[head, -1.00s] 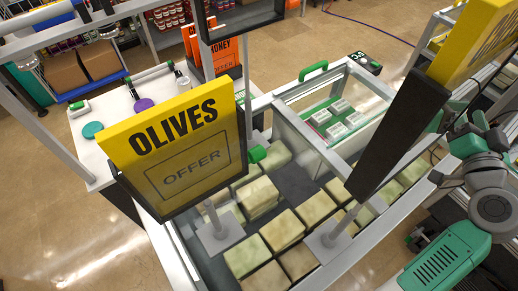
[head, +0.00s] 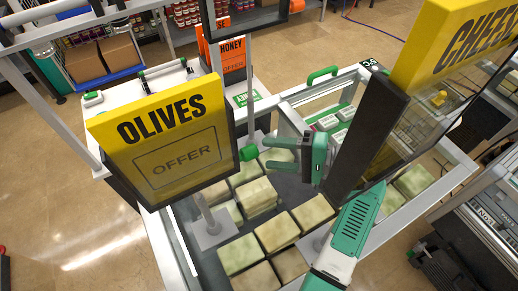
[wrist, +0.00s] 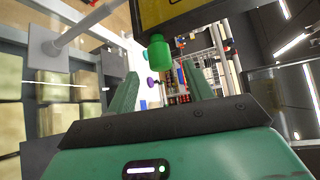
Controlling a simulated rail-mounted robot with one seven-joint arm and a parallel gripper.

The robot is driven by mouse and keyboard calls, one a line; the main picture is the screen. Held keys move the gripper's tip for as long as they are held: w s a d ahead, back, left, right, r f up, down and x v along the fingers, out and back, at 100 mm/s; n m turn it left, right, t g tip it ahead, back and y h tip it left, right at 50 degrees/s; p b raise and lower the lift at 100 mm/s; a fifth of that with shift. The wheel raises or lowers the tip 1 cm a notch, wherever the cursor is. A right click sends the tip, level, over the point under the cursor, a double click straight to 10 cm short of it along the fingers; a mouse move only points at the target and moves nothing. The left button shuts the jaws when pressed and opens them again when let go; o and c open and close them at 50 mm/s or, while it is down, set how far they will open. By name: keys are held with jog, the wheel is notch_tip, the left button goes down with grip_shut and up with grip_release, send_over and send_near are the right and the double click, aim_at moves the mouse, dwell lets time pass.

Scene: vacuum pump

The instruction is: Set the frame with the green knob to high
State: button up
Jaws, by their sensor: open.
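The yellow OLIVES sign (head: 165,130) sits in a dark frame on a grey post with a square base (head: 212,232). The green knob (head: 249,152) sticks out at the right side of that frame. My gripper (head: 268,152) is open, with its fingers pointing left and the tips just short of the knob. In the wrist view the knob (wrist: 160,55) shows ahead, between the two fingertips (wrist: 160,72), with nothing gripped. The lower part of the post is partly hidden behind the sign in the head view.
A yellow CHEESE sign (head: 465,45) with a dark frame stands close to my gripper on the right. An orange HONEY sign (head: 232,62) stands behind. Several pale blocks (head: 283,229) lie in the case below. A green handle (head: 322,74) is on the case behind.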

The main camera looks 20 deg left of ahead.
aim_at(244, 151)
jog(key=p+x, duration=0.1)
jog(key=x, duration=0.6)
jog(key=shift+a+f+p, duration=0.1)
jog(key=shift+a+p, duration=0.3)
